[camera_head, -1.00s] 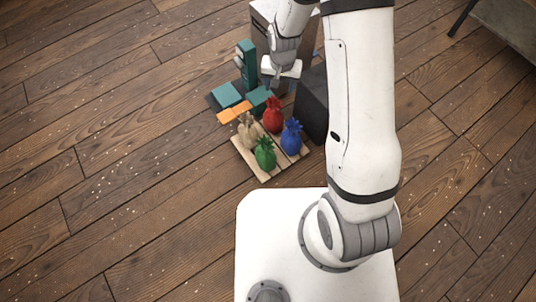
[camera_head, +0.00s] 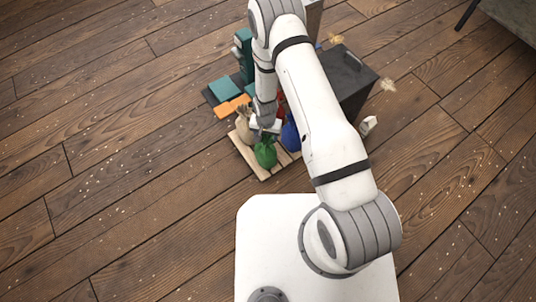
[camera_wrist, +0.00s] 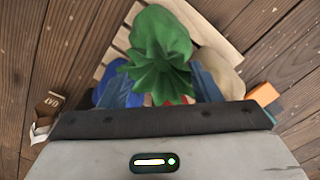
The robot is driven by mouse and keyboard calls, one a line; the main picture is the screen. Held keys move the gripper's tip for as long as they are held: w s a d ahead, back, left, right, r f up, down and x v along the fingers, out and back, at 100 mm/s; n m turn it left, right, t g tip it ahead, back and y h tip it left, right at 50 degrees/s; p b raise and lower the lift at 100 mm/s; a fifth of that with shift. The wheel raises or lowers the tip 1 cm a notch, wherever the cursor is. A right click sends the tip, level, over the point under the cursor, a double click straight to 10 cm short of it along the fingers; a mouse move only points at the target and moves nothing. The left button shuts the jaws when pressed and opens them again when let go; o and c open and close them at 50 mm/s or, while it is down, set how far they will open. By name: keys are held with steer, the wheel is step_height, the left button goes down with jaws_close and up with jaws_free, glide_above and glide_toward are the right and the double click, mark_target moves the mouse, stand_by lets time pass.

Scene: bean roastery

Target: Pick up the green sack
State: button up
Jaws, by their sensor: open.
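The green sack (camera_head: 265,153) stands on a light wooden pallet (camera_head: 256,169) on the floor. In the wrist view the green sack (camera_wrist: 160,45) fills the upper middle, with its gathered top toward my gripper. My gripper (camera_head: 265,133) is just above the sack, and it also shows in the wrist view (camera_wrist: 158,88). Its two blue-grey fingers are apart, one on each side of the sack's tied neck. I cannot tell whether they touch it.
A tan sack (camera_head: 243,125) stands left of the green one and a blue sack (camera_head: 290,136) right of it. A red sack (camera_head: 281,114) is mostly hidden by my arm. A dark box (camera_head: 345,82) stands behind right. Teal and orange blocks (camera_head: 228,108) lie behind. Floor at left is clear.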

mark_target(266, 150)
step_height(266, 150, down, 4)
steer(key=shift+w+a+f+b, duration=0.1)
steer(key=shift+f+b, duration=0.05)
steer(key=shift+b, duration=0.6)
jaws_close()
stand_by(0.8)
